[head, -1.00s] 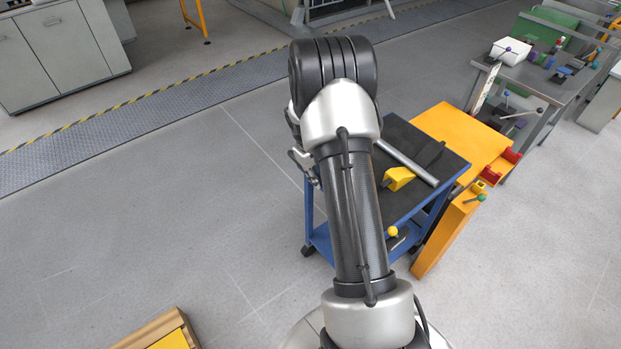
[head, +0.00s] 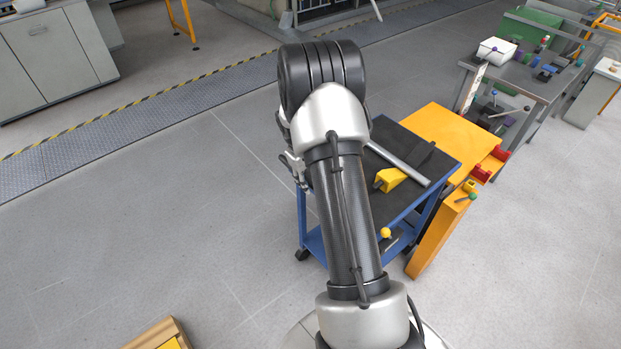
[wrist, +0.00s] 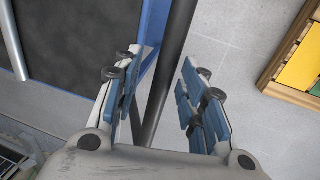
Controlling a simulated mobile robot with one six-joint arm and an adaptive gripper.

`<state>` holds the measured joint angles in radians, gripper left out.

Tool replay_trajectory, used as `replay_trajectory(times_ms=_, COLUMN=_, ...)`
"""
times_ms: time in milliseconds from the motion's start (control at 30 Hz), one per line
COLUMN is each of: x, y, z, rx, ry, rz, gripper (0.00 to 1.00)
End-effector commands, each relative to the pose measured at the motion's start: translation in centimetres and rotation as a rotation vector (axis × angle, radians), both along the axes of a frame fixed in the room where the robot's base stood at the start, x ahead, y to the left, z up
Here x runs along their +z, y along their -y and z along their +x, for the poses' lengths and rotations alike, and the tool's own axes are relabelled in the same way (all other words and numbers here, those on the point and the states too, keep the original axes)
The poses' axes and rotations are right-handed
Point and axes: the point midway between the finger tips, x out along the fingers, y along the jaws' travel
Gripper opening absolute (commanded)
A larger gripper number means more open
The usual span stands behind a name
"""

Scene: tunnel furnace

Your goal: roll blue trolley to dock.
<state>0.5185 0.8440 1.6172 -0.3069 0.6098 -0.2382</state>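The blue trolley (head: 313,243) stands right of centre in the head view, with a dark top and blue frame. Its dark top also fills the upper left of the wrist view (wrist: 85,50). A dark bar (wrist: 178,38) along the trolley's near side passes between the fingers of my gripper (wrist: 160,85). The blue-padded fingers are spread, with a visible gap on each side of the bar. In the head view my gripper (head: 291,165) is mostly hidden behind my arm. No thing marked as the dock can be made out.
An orange-topped stand (head: 450,132) is close against the trolley's right side. A grey rod (head: 400,163) and a yellow piece (head: 390,180) lie on the trolley. A cluttered workbench (head: 520,78) stands beyond. A wooden-edged box (head: 150,334) is at lower left. Floor left of the trolley is clear.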

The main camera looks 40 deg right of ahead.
Motion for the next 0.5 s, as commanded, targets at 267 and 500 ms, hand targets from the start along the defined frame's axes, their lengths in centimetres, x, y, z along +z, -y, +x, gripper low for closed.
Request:
replay_trajectory(times_ms=267, x=3.2, y=-0.6, z=0.1, rx=0.0, ry=0.005, rz=-0.002, gripper=0.38)
replay_trajectory(times_ms=500, x=8.3, y=-1.6, z=0.2, rx=0.001, ry=0.005, rz=-0.002, gripper=0.38)
